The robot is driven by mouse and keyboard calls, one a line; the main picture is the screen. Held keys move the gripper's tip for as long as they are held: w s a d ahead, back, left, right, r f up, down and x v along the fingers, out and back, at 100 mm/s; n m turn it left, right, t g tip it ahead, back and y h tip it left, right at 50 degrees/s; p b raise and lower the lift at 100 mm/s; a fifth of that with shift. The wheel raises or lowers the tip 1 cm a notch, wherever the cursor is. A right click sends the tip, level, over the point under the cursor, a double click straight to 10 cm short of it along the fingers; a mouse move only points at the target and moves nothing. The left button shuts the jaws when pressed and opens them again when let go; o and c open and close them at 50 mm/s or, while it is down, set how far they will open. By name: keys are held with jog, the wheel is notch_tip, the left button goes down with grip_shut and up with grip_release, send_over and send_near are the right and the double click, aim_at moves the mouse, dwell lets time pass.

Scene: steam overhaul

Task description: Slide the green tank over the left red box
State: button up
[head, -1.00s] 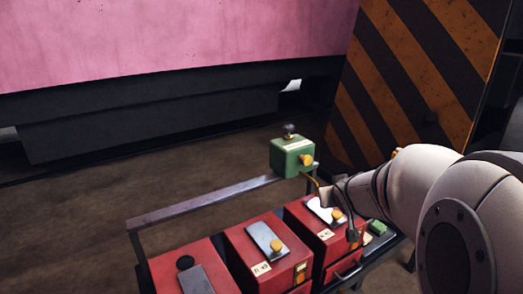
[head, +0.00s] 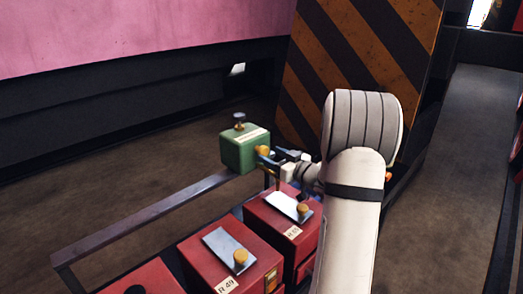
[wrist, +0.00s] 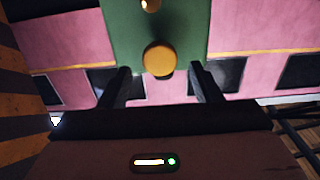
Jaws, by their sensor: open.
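The green tank (head: 240,150) sits upright at the right end of a metal rail (head: 140,220), with a dark knob on top and a yellow knob (head: 262,151) on its near side. In the wrist view the green tank (wrist: 120,35) fills the top middle, and its yellow knob (wrist: 159,60) lies between the fingertips. My gripper (wrist: 160,75) is open, its fingers either side of the knob; contact cannot be told.
A middle red box (head: 255,265) and a right red box (head: 280,226) stand in the row, each with a metal plate and yellow knob. A striped orange-black panel (head: 345,60) stands behind. Bare floor (head: 130,165) lies beyond the rail; my arm hides part of the right side.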

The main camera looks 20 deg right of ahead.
aim_at(265, 152)
jog(key=x, duration=0.4)
jog(key=shift+w+a, duration=0.15)
jog(key=shift+w, duration=0.2)
jog(key=shift+c, duration=0.2)
grip_shut()
